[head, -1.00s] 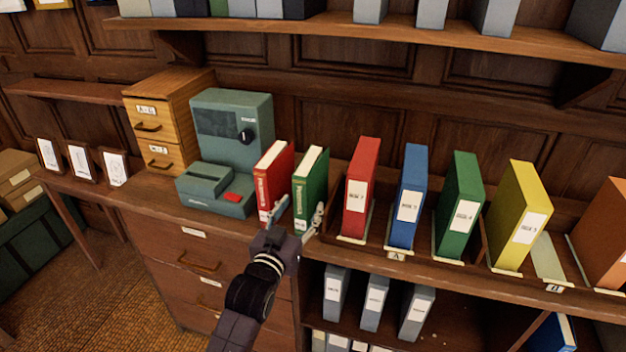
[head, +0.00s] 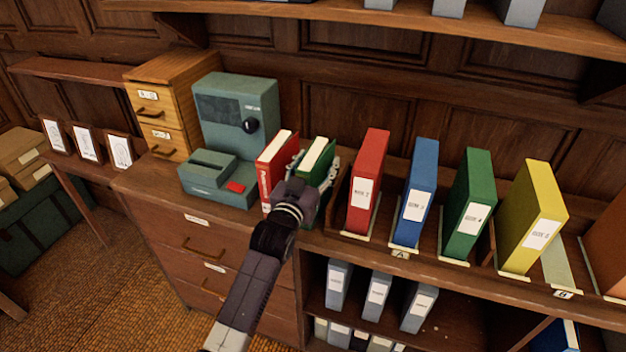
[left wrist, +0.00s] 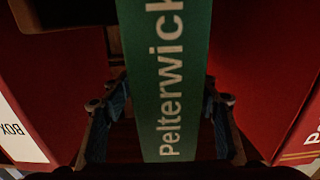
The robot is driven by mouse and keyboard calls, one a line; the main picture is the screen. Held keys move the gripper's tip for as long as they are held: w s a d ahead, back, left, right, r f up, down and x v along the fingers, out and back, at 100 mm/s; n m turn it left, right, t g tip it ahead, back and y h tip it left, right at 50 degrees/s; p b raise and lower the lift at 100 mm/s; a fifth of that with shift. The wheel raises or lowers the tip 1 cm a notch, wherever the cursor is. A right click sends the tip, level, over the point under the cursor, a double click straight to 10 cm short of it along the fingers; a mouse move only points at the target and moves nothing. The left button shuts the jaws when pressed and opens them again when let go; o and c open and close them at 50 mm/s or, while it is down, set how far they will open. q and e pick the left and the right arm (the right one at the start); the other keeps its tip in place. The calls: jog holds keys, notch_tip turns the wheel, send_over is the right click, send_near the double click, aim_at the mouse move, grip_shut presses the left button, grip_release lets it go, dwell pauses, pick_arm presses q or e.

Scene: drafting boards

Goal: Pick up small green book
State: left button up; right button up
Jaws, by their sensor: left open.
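The small green book (head: 317,160) stands upright on the counter, between a small red book (head: 276,168) on its left and a red binder (head: 367,182) on its right. My left gripper (head: 316,172) is open, with its fingers on either side of the green book and its body covering the lower spine in the head view. In the left wrist view, the green spine (left wrist: 168,75) reads "Pelterwick" and lies between the two open fingers. Whether the fingers touch the covers cannot be told. My right gripper is not in view.
A grey-green machine (head: 235,110) and a wooden drawer box (head: 165,100) stand to the left. Blue (head: 414,193), green (head: 467,205) and yellow (head: 531,216) binders stand in a row to the right. An upper shelf (head: 430,30) crosses above.

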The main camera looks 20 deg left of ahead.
pick_arm(q)
jog(key=shift+w, duration=0.95)
jog(key=shift+f, duration=0.1)
grip_shut()
jog(key=shift+d+r, duration=0.1)
jog(key=shift+r, duration=0.1)
